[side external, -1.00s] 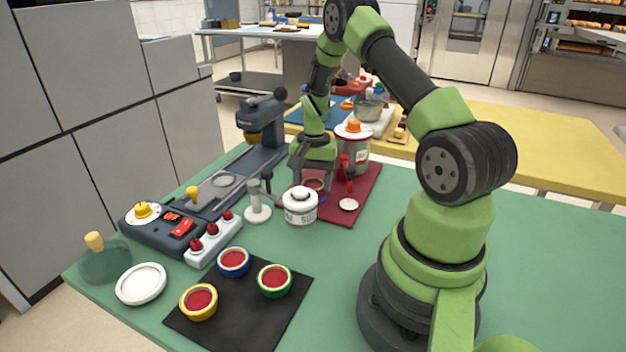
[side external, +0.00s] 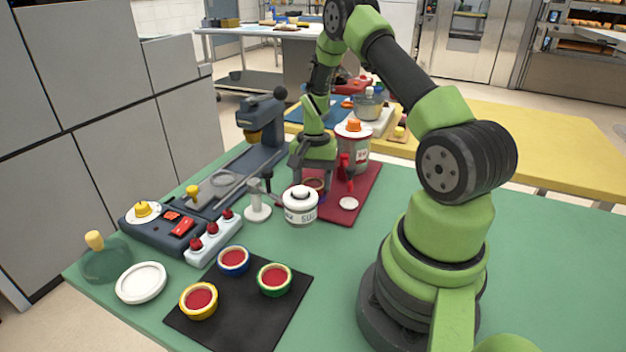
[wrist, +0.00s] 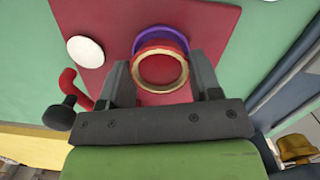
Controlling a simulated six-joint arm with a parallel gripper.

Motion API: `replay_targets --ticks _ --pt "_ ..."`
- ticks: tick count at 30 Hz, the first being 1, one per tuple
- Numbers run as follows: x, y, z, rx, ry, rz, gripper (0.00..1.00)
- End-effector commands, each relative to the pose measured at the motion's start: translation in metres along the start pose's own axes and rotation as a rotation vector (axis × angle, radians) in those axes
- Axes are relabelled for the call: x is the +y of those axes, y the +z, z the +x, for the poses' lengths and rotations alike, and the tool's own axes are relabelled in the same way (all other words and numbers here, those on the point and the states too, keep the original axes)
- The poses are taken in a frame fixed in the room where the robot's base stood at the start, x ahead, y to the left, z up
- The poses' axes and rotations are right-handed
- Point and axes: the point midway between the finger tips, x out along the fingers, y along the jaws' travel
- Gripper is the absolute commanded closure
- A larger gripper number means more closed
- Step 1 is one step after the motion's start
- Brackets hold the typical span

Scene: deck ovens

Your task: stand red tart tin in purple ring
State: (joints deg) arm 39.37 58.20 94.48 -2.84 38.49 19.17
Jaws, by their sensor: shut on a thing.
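The red tart tin (wrist: 160,69), with a pale rim, is between the fingers of my gripper (wrist: 161,78) in the wrist view. My gripper (side external: 314,182) is shut on it, low over the dark red mat in the side view, where the tin is mostly hidden. The purple ring (wrist: 158,34) shows as an arc just beyond the tin on the mat. The tin overlaps the ring's near part in the wrist view. I cannot tell whether the tin is inside the ring or above it.
The dark red mat (side external: 338,213) also holds a white disc (side external: 348,203) and a canister with a red handle (side external: 355,152). A white lidded jar (side external: 300,206) and a white stand (side external: 257,205) are close by. Several tart tins sit on a black mat (side external: 262,315) in front.

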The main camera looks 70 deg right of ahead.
Motion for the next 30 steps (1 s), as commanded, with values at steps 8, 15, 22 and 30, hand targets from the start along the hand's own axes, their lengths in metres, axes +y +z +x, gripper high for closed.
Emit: replay_targets --ticks 8,15,22,30 --pt "0.000 -0.001 0.005 0.000 0.000 0.000 0.67" --pt "0.000 -0.001 0.010 0.000 0.000 0.000 0.67" --pt "0.000 -0.002 0.011 0.000 0.000 0.000 0.31" --pt "0.000 -0.002 0.007 0.002 -0.001 0.000 0.31"
